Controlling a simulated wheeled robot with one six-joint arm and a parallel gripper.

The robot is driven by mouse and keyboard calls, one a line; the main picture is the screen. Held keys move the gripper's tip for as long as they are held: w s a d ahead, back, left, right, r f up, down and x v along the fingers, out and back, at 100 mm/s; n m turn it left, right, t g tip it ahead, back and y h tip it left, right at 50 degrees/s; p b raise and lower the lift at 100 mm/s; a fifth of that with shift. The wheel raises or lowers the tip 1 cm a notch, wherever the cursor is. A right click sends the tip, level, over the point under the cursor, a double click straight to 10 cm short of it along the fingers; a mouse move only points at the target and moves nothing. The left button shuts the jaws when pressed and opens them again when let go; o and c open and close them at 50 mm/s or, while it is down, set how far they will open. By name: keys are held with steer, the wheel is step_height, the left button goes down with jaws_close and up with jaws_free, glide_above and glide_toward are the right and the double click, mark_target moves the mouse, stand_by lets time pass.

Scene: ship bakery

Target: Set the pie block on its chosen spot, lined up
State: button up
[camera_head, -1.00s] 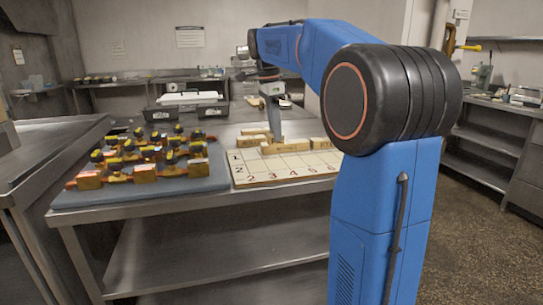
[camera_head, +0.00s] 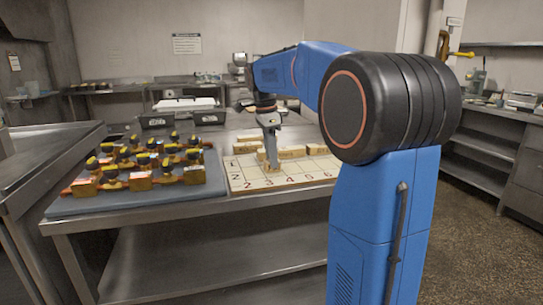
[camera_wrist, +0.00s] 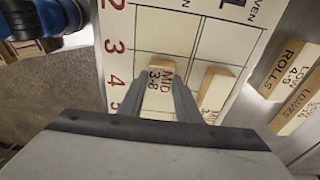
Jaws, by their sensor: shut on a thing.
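My gripper (camera_head: 271,163) reaches down over the white numbered grid board (camera_head: 310,168) on the metal table. The held block is over cells near the rows marked 3 and 4 of the board (camera_wrist: 165,33). I cannot tell whether it touches the board. Its edges look roughly in line with the grid.
Another wooden block (camera_wrist: 215,90) is on the board, right of the held one. Blocks labelled rolls (camera_wrist: 291,68) and loaves (camera_wrist: 298,103) lie beside the board. A grey mat (camera_head: 135,203) with several yellow-and-black pieces is left of it. A black bin (camera_head: 184,114) stands behind.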

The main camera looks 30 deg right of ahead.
mark_target(267, 161)
steer(key=o, duration=1)
steer(key=r, duration=0.4)
steer(key=a+r, duration=0.1)
steer(key=r, duration=0.7)
steer(key=shift+w+a, duration=0.2)
steer(key=s+a+f+n+t, duration=0.1)
steer(key=s+a+f+n, duration=0.3)
steer(key=s+f+n, duration=0.3)
steer(key=s+a+f+n+t+y, duration=0.1)
steer(key=s+a+f+n, duration=0.4)
steer(key=s+f, duration=0.7)
steer(key=s+a+f+n+t, duration=0.3)
steer(key=s+a+f+n, duration=0.2)
steer(key=s+f+n, duration=0.4)
steer(key=shift+s+a+f, duration=0.1)
steer(key=shift+s+f, duration=0.1)
steer(key=shift+s, duration=0.45)
steer(key=shift+s+a+f, duration=0.1)
steer(key=shift+s+f, duration=0.1)
steer(key=shift+s, duration=0.45)
